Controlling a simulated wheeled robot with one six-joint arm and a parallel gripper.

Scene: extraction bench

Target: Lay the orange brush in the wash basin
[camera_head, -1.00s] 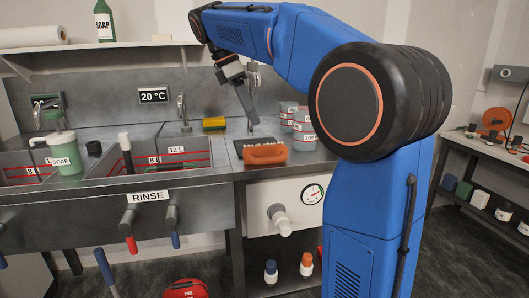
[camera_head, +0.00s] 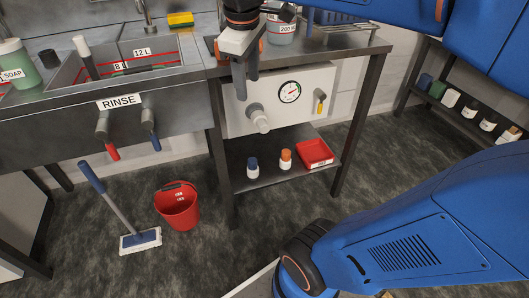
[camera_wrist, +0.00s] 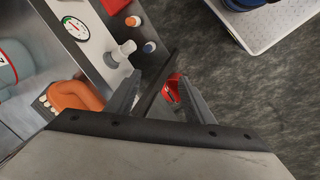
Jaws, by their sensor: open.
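The orange brush (camera_wrist: 72,96) lies on the counter with its pale bristles showing, at the left of the wrist view. In the head view it is mostly hidden behind my wrist. My gripper (camera_head: 246,88) is open and empty, pointing down in front of the counter's front edge. Its spread fingers (camera_wrist: 159,77) also show in the wrist view, to the right of the brush and apart from it. A sunken basin (camera_head: 150,66) with red level lines is above the RINSE sign (camera_head: 121,102). No basin marked wash is visible now.
A green soap bottle (camera_head: 18,66) stands at the left and a yellow sponge (camera_head: 180,20) behind the basin. Cans (camera_head: 281,30) stand near my wrist. Tap handles (camera_head: 104,130) and a valve (camera_head: 257,117) jut from the front. A red bucket (camera_head: 177,206) and mop (camera_head: 140,239) occupy the floor.

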